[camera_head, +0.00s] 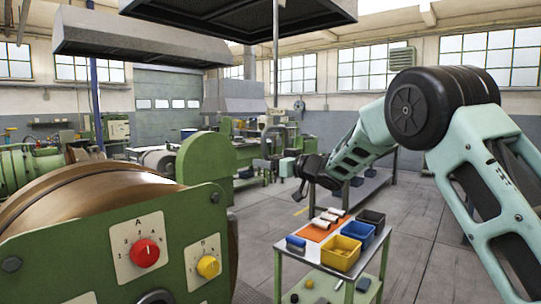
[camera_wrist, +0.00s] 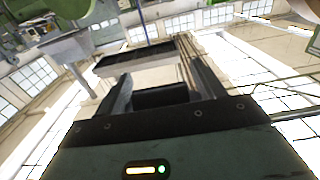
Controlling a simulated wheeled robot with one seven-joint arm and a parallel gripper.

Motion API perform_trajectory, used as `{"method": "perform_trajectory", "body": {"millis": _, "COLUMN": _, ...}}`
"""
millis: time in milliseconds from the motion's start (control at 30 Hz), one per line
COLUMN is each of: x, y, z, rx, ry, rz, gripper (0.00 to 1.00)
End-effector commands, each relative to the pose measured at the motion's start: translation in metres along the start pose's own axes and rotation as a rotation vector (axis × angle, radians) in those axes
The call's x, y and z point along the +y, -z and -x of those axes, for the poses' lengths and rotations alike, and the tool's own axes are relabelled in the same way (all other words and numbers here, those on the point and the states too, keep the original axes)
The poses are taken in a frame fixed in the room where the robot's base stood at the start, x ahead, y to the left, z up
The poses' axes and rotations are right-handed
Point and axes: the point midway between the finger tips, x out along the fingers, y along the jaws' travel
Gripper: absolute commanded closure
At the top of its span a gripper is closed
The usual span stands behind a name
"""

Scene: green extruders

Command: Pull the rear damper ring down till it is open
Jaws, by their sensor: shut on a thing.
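My gripper (camera_head: 299,188) is at the end of my outstretched arm, beyond the small table and small in the head view. In the wrist view its two fingers (camera_wrist: 158,88) stand apart, with a dark block (camera_wrist: 160,97) between them. The gripper is shut on this block. I cannot tell whether it is the rear damper ring, and I make out no separate ring in either view. Two grey extraction hoods hang overhead: a nearer one (camera_head: 240,18) and a farther one (camera_head: 140,45). A long hood-like box (camera_wrist: 135,60) shows beyond the fingers in the wrist view.
A green machine (camera_head: 120,250) with a red and a yellow knob fills the front left. A small table (camera_head: 290,262) with yellow, blue and dark bins stands below my arm. A grey bench (camera_head: 372,172) stands behind. Grey floor is open at the right.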

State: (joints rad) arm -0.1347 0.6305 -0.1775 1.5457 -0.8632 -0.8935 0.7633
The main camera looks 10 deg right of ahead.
Motion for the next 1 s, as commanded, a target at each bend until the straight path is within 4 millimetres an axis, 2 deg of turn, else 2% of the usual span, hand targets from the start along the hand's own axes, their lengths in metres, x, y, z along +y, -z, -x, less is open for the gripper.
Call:
{"method": "perform_trajectory", "body": {"millis": 33, "x": 0.001, "y": -0.013, "z": 0.001, "rx": -0.004, "ry": -0.003, "rz": -0.002, "gripper": 0.73}}
{"method": "perform_trajectory", "body": {"millis": 100, "x": 0.001, "y": -0.018, "z": 0.001, "rx": -0.005, "ry": -0.003, "rz": -0.002, "gripper": 0.73}}
{"method": "perform_trajectory", "body": {"millis": 467, "x": 0.001, "y": -0.018, "z": 0.001, "rx": -0.005, "ry": -0.003, "rz": -0.001, "gripper": 0.73}}
{"method": "perform_trajectory", "body": {"millis": 500, "x": 0.001, "y": -0.018, "z": 0.001, "rx": -0.005, "ry": -0.003, "rz": -0.001, "gripper": 0.24}}
{"method": "perform_trajectory", "body": {"millis": 567, "x": 0.001, "y": -0.018, "z": 0.001, "rx": -0.004, "ry": -0.003, "rz": -0.001, "gripper": 0.11}}
{"method": "perform_trajectory", "body": {"millis": 867, "x": 0.001, "y": -0.018, "z": 0.002, "rx": -0.004, "ry": -0.002, "rz": -0.001, "gripper": 0.11}}
{"method": "perform_trajectory", "body": {"millis": 1000, "x": 0.001, "y": -0.019, "z": 0.013, "rx": -0.003, "ry": -0.003, "rz": -0.001, "gripper": 0.11}}
